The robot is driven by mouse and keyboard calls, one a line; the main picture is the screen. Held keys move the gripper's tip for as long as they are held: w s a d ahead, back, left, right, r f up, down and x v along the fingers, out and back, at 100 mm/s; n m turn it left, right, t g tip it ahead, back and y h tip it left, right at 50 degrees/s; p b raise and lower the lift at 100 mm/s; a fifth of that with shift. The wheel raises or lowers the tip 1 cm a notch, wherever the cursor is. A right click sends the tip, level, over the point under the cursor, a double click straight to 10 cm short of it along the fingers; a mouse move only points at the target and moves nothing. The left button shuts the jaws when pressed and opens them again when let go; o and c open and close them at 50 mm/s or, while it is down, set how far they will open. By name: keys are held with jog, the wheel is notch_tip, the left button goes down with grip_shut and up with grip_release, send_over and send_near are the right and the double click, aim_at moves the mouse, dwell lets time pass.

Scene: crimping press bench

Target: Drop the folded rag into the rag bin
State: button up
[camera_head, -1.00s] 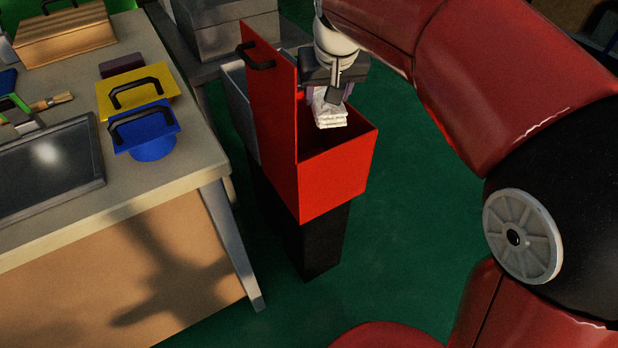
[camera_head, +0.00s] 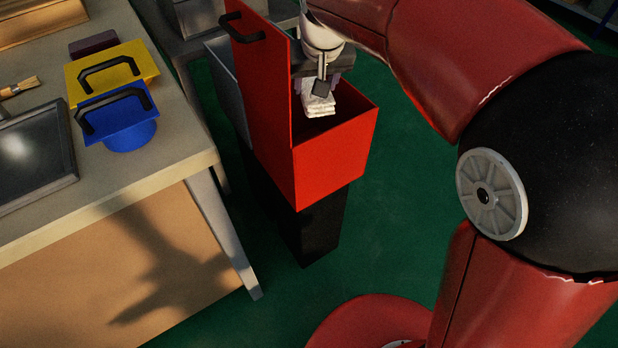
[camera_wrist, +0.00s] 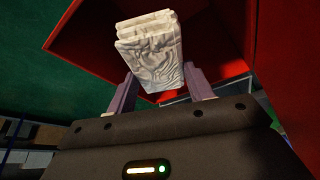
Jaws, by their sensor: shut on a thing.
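The folded rag (camera_head: 319,104) is a white, layered cloth block held in my gripper (camera_head: 321,88). The wrist view shows the rag (camera_wrist: 151,52) between the two purple-grey fingers of my gripper (camera_wrist: 160,88), which is shut on it. The red rag bin (camera_head: 330,165) stands on a black base beside the bench, with its lid raised upright on the left. In the head view the rag hangs over the bin's opening, near the rim level; its exact height is hard to tell.
The bin's raised lid (camera_head: 262,85) with a black handle stands close left of my gripper. A grey bin (camera_head: 228,85) is behind it. The bench (camera_head: 180,160) at left carries a blue lid (camera_head: 118,117), a yellow lid (camera_head: 105,70) and a brush.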

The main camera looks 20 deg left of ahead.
jog(key=o, duration=1)
jog(key=shift+o, duration=0.2)
jog(key=v, duration=0.8)
jog(key=shift+p, duration=0.3)
jog(key=shift+f, duration=0.1)
